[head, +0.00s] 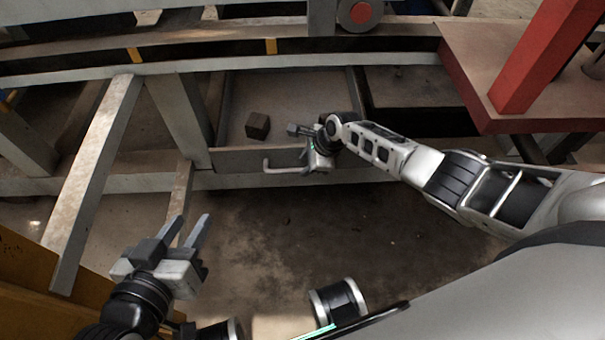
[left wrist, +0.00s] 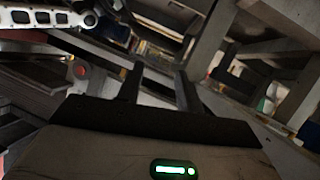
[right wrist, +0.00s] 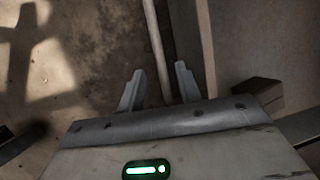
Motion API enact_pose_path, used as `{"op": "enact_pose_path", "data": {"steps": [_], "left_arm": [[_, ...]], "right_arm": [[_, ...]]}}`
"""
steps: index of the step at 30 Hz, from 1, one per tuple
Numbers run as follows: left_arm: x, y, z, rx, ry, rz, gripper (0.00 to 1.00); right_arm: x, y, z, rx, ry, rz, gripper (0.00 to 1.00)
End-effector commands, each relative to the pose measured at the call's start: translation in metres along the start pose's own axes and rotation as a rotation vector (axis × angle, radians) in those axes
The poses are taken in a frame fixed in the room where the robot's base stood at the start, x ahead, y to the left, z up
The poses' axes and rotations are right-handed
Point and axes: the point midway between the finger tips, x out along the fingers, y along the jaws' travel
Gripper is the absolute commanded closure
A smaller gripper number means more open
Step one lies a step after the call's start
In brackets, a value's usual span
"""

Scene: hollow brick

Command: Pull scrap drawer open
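The scrap drawer (head: 240,158) is under the conveyor frame, and its inside is visible from above. A small dark brown block (head: 257,126) lies in it; it also shows in the right wrist view (right wrist: 257,90). A pale bar handle (head: 283,166) runs along the drawer's front. My right gripper (head: 316,158) is at the handle's right end. In the right wrist view the handle bar (right wrist: 157,45) passes between the two spread fingers, with gaps visible beside it. My left gripper (head: 188,232) is open and empty, in front of the frame and away from the drawer.
Grey frame legs (head: 92,175) stand left of the drawer. A red post and platform (head: 495,100) overhang at the right. A yellow panel (head: 35,290) is at the lower left. The floor (head: 300,225) in front of the drawer is clear.

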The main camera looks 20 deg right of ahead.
Motion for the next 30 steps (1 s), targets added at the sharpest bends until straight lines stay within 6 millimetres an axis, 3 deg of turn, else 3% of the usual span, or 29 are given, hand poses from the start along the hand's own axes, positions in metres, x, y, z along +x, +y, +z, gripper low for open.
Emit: {"op": "enact_pose_path", "data": {"steps": [1, 6, 17, 21, 30], "left_arm": [[0.002, 0.001, 0.002, -0.003, 0.03, 0.011, 0.64], [0.0, 0.007, -0.007, -0.03, 0.086, 0.037, 0.64], [-0.002, 0.009, -0.013, -0.038, 0.104, 0.045, 0.64], [-0.002, 0.009, -0.013, -0.038, 0.104, 0.045, 0.64], [-0.004, 0.009, -0.018, -0.022, 0.1, 0.037, 0.64]], "right_arm": [[0.014, 0.0, -0.002, 0.001, 0.0, -0.001, 0.66], [0.026, 0.0, -0.001, 0.0, 0.0, 0.0, 0.66], [0.028, -0.001, 0.0, 0.0, 0.0, -0.001, 0.66], [0.028, 0.0, 0.0, 0.0, 0.0, -0.001, 1.0], [0.024, 0.004, -0.001, 0.006, 0.001, -0.001, 1.0]]}}
